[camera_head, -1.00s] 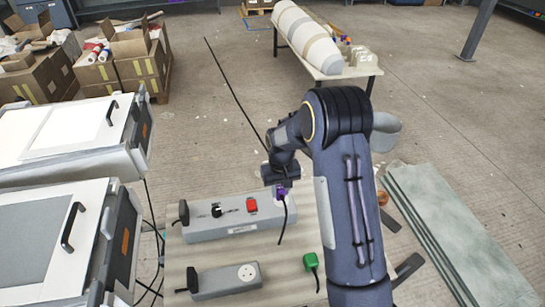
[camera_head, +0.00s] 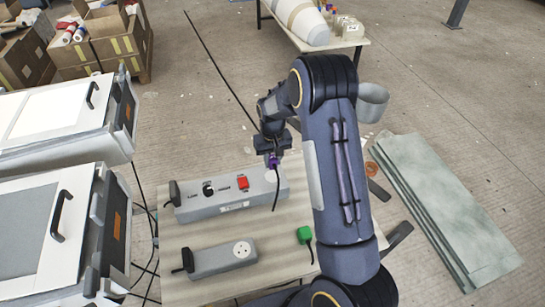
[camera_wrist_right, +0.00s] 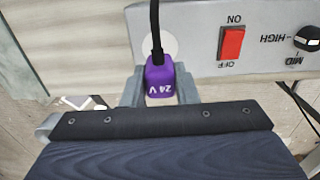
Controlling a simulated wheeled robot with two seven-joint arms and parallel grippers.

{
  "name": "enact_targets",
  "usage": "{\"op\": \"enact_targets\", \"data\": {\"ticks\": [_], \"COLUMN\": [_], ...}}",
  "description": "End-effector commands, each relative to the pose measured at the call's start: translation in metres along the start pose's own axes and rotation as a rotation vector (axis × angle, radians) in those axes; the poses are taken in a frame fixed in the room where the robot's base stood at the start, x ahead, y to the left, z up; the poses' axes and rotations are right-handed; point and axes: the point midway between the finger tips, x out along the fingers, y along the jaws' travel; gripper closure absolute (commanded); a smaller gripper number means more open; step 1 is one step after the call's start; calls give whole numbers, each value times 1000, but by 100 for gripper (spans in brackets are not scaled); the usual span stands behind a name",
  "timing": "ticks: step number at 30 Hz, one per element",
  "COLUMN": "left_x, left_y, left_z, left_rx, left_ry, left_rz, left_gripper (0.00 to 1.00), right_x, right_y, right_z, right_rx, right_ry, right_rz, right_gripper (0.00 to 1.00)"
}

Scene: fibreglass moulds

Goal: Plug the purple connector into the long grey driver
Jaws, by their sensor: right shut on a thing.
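The purple connector (camera_head: 272,161), marked 24 V, is between the fingers of my right gripper (camera_head: 271,152), which is shut on it. Its black cable hangs down over the long driver. The long grey driver (camera_head: 215,202) lies on the board with a knob and a red switch. In the right wrist view the connector (camera_wrist_right: 163,82) is beside the driver's pale round socket (camera_wrist_right: 168,45), and the cable crosses that socket. The connector appears apart from the socket; the height between them is unclear. My left gripper is not in view.
A short grey driver (camera_head: 222,262) with a round socket and a green connector (camera_head: 304,235) lie on the same board (camera_head: 280,265). Grey-white cases (camera_head: 40,225) stand at left. Greenish sheets (camera_head: 440,200) lie at right. My right arm covers the board's right side.

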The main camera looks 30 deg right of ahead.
Motion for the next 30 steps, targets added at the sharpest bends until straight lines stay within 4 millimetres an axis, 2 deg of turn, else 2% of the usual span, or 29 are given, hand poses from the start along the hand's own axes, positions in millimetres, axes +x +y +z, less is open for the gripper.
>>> {"op": "enact_targets", "data": {"ticks": [3,11,30], "left_x": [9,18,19], "left_y": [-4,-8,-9], "left_z": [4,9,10], "left_rx": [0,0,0], "left_ry": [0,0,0], "left_rz": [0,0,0], "left_gripper": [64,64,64], "right_x": [16,35,37], "right_y": [0,0,0], "right_z": [1,0,0], "right_rx": [0,0,0], "right_ry": [-2,0,0], "right_rz": [0,0,0], "right_gripper": [93,93,93]}}
